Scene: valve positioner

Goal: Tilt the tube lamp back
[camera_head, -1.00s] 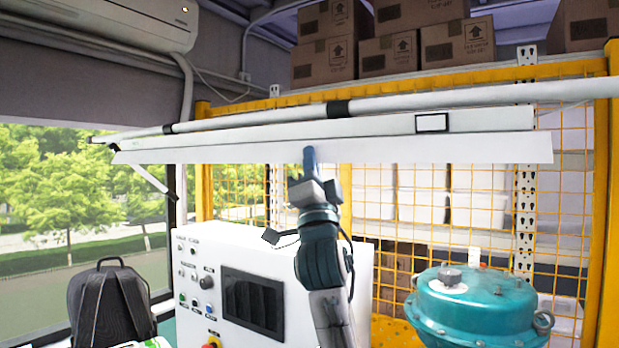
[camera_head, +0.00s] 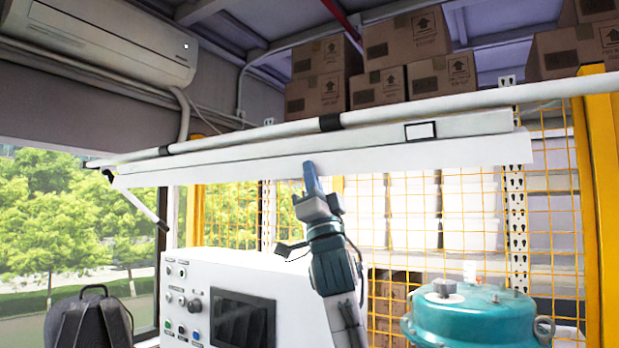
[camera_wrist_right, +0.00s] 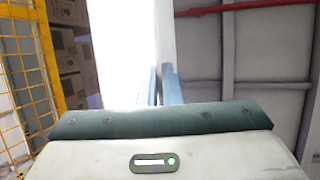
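The tube lamp (camera_head: 250,168), a long white fixture with a flat shade, spans the head view under a pale round bar. Its left end is lower than its right. My right gripper (camera_head: 312,176) points up from below, its blue fingers overlapping the shade's lower front edge near the middle. In the right wrist view the right gripper (camera_wrist_right: 163,84) shows its two fingers close together, with the white lamp (camera_wrist_right: 125,50) right at them. A narrow pale gap shows between the fingers; whether they pinch the shade is unclear. My left gripper is not in view.
A white control box (camera_head: 190,300) with a dark screen stands below the lamp. A teal valve body (camera_head: 470,318) is at lower right. Yellow mesh fencing (camera_head: 400,230) and shelves with cartons (camera_head: 405,40) stand behind. A black backpack (camera_head: 88,322) is at lower left.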

